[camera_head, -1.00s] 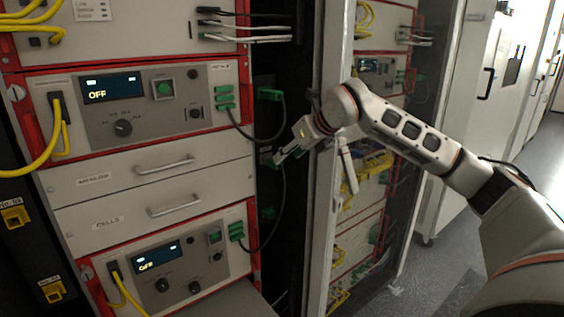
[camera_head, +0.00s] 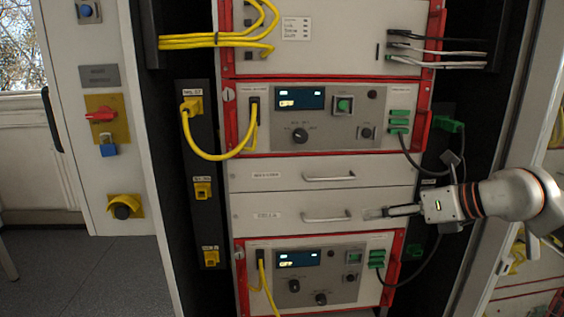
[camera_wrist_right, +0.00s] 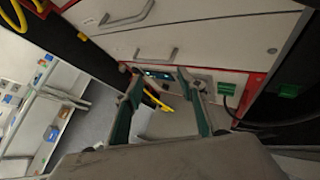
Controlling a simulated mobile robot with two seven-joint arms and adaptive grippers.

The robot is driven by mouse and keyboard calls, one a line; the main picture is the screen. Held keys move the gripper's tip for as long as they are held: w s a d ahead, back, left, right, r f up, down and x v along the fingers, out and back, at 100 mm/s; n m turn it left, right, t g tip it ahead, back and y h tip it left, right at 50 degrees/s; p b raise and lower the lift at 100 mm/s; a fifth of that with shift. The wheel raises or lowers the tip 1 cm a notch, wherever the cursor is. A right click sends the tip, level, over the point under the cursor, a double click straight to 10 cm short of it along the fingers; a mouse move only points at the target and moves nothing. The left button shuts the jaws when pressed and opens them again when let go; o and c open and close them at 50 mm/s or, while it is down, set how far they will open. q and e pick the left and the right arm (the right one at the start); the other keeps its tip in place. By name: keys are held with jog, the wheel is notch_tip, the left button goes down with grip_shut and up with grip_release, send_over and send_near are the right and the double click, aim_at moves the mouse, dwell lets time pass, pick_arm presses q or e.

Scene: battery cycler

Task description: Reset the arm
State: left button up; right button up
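My right arm comes in from the right in the head view. Its gripper (camera_head: 374,213) points left in front of the cabinet, near the right end of the drawer labelled CELLS (camera_head: 270,214). In the right wrist view my right gripper (camera_wrist_right: 160,76) shows two teal-lined fingers spread apart with nothing held between them. From these views I cannot tell whether a fingertip touches the drawer front. My left arm and gripper are not in view.
The upper cycler unit (camera_head: 325,135) and lower cycler unit (camera_head: 320,275) sit above and below the drawers. Drawer handles (camera_head: 327,218) stick out. A black cable hangs from a green plug (camera_head: 447,124) near my arm. An open door frame (camera_head: 508,170) stands right. Floor (camera_head: 90,275) is clear at left.

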jog(key=s+a+r+m+t+y, duration=0.2)
jog(key=s+a+r+y, duration=0.15)
jog(key=a+y, duration=0.2)
jog(key=s+a+r+m+t+y, duration=0.25)
jog(key=s+a+y, duration=0.2)
jog(key=a, duration=0.25)
jog(key=d+f+m+t+h, duration=0.3)
jog(key=d+f+m+h, duration=0.4)
jog(key=d+m+h, duration=0.4)
jog(key=d+f+m+t+h, duration=0.3)
jog(key=d+f+m+h, duration=0.6)
jog(key=m, duration=0.5)
jog(key=s+d+f+m+g+h, duration=0.25)
jog(key=s+f+g, duration=0.35)
jog(key=s+f, duration=0.5)
jog(key=s+d+f+m+g+h, duration=0.15)
jog(key=s+d+f+g, duration=0.35)
jog(key=s+f, duration=0.6)
jog(key=w+a+f+m+t+y, duration=0.1)
jog(key=a+f+y, duration=0.3)
jog(key=a+f, duration=0.3)
jog(key=w+a+f+m+t+y, duration=0.2)
jog(key=a+f+y, duration=0.2)
jog(key=a+f, duration=0.4)
jog(key=shift+a+f, duration=0.3)
jog(key=shift+a, duration=0.65)
